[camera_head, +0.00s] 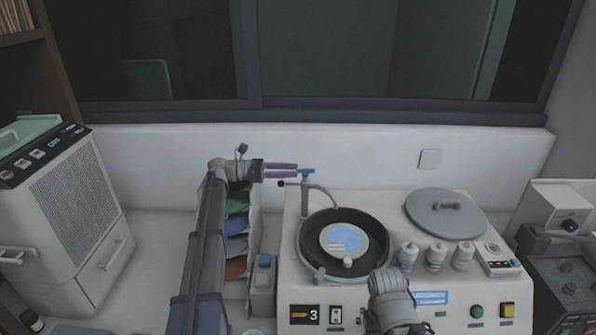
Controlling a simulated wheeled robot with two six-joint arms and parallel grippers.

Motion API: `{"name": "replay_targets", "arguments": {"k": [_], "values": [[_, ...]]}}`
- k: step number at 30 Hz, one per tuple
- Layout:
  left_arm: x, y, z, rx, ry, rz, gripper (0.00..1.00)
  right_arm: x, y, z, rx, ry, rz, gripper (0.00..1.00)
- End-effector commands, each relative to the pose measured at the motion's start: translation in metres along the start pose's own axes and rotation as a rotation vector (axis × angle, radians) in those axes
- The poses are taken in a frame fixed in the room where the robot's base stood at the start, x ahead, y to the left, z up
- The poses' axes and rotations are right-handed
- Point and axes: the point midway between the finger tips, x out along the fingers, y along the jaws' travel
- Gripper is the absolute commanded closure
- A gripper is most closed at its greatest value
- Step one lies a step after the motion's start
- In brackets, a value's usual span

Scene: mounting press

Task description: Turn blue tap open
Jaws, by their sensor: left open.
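The blue tap (306,171) is a small blue handle on top of a grey upright pipe with a curved spout, at the back left of the white machine. My left gripper (297,171) points right, with its two purple-grey fingers open and their tips close to the left side of the blue handle. I cannot tell whether the fingers touch it. Part of my right arm (392,300) shows at the bottom, in front of the machine; its fingertips cannot be made out.
The white machine (460,305) carries a black round bowl (312,232) with a blue-and-white disc, several small bottles (436,256) and a grey round lid (445,213). A rack with coloured items (236,227) stands left. A vented white unit (70,205) is at far left. A wall and window lie behind.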

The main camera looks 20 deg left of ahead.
Motion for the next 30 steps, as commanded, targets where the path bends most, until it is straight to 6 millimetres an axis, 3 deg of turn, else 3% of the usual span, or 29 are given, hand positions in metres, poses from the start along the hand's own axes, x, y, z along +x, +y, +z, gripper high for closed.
{"name": "replay_targets", "arguments": {"k": [7, 18, 30], "values": [[0.025, 0.0, 0.0, 0.0, 0.0, 0.0, 0.56, 0.0, 0.0, 0.0, 0.0, 0.0, 0.0, 0.5], [0.029, 0.0, 0.0, 0.0, 0.0, 0.0, 0.57, 0.0, 0.0, 0.0, 0.0, 0.0, 0.0, 0.5], [0.029, 0.0, 0.0, 0.0, 0.0, 0.0, 1.0, 0.0, 0.0, 0.0, 0.0, 0.0, 0.0, 0.5]]}}
